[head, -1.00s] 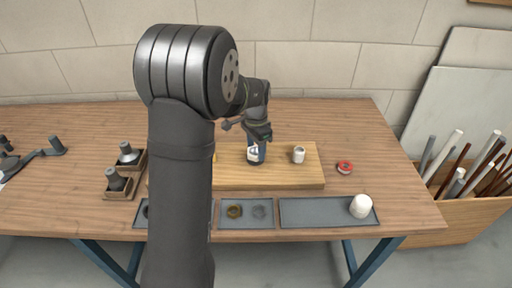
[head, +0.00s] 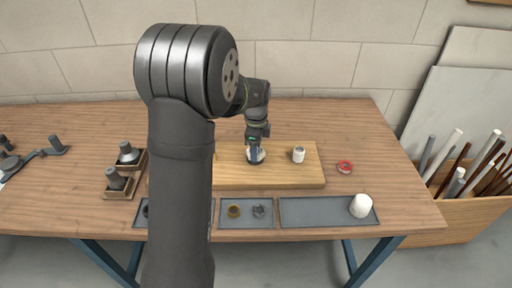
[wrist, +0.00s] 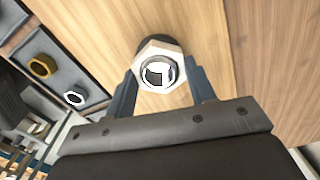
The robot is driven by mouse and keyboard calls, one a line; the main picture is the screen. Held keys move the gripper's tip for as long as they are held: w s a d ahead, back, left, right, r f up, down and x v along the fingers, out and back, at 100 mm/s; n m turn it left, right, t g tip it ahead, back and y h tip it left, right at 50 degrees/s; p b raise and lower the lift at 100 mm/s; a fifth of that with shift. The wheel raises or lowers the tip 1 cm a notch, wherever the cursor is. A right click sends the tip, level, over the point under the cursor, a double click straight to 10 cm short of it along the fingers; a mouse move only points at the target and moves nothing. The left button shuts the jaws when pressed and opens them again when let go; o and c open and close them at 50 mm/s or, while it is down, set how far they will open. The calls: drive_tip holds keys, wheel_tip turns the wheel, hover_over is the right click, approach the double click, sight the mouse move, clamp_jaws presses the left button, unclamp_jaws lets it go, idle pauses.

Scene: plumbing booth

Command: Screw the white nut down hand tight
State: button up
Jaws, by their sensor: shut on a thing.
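The white nut (wrist: 146,49) is a hexagon around a round threaded opening. It sits on the wooden board (head: 290,175), with a dark round part showing behind it in the wrist view. My gripper (wrist: 160,80) has one finger on each side of the nut and is shut on it. In the head view my gripper (head: 256,146) points down at the nut (head: 256,156) and hides its top. The thread under the nut is hidden, so I cannot tell how far down the nut sits.
A white fitting (head: 299,155) stands on the board to the right. A red ring (head: 345,167) lies on the table. Dark fittings (head: 116,180) stand at left.

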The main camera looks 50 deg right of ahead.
drive_tip(key=o, duration=1.6)
drive_tip(key=shift+r, duration=2.5)
drive_tip(key=shift+f, duration=0.1)
wheel_tip(320, 180, down, 5)
drive_tip(key=shift+r, duration=0.2)
drive_tip(key=shift+f, duration=0.15)
drive_tip(key=shift+n, duration=1.9)
